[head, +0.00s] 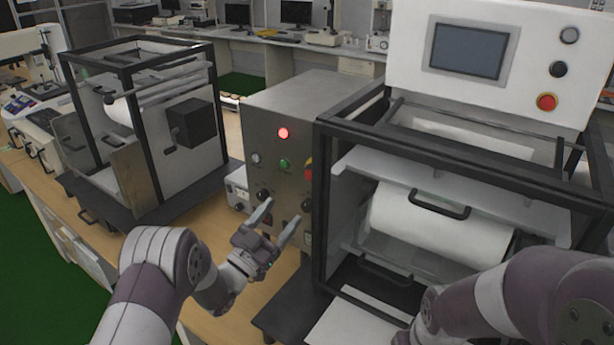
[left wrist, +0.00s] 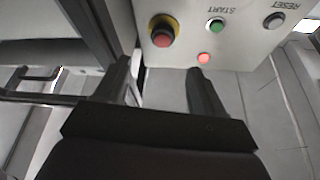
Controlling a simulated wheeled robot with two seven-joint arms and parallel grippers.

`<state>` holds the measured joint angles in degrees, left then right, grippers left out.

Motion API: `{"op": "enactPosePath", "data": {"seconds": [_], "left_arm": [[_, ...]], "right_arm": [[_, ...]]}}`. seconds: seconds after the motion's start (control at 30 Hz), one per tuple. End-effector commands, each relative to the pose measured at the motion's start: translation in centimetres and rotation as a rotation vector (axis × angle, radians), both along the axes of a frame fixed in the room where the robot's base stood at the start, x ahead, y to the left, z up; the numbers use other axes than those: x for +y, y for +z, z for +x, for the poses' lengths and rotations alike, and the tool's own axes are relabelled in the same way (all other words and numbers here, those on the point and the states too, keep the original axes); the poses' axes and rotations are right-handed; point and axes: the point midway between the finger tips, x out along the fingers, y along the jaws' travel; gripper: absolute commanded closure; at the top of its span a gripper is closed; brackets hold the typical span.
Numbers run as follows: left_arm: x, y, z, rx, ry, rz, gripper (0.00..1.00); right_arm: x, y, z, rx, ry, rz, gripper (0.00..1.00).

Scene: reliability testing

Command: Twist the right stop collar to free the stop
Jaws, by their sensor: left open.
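A grey control box (head: 283,155) stands in the middle of the head view. A red stop button with a yellow collar (head: 309,171) is at the right of its front face, partly hidden by a black frame post. In the left wrist view the red stop (left wrist: 162,36) shows whole in its yellow collar, upper middle. My left gripper (head: 279,217) is open and empty, below the stop and a little left of it. In the left wrist view its fingers (left wrist: 157,68) are apart, with the stop beyond them, not touching. My right gripper is not in view; only my right arm shows.
Beside the stop are a green button (head: 285,163), a grey reset button (head: 256,158) and a lit red lamp (head: 283,133). A black-framed machine (head: 325,200) stands close on the right. Its white panel has another red button (head: 547,102). Another framed machine (head: 150,130) stands left.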

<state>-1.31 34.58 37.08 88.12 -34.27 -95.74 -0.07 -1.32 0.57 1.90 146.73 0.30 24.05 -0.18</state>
Motion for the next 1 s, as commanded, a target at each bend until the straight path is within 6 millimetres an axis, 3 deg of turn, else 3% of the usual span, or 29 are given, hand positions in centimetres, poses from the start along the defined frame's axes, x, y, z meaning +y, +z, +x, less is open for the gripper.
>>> {"op": "enactPosePath", "data": {"seconds": [0.2,0.4,0.8,1.0], "left_arm": [[-3.3,2.7,4.0,-0.001,-0.002,0.0,0.31],[-5.6,4.0,7.0,0.002,0.001,0.001,0.31],[-6.5,4.3,8.2,0.003,0.002,0.001,0.31],[-6.4,4.3,8.2,0.003,0.002,0.001,0.87]], "right_arm": [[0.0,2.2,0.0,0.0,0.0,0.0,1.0],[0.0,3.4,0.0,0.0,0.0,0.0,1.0],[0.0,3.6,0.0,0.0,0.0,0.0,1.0],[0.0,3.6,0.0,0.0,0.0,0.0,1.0]]}}
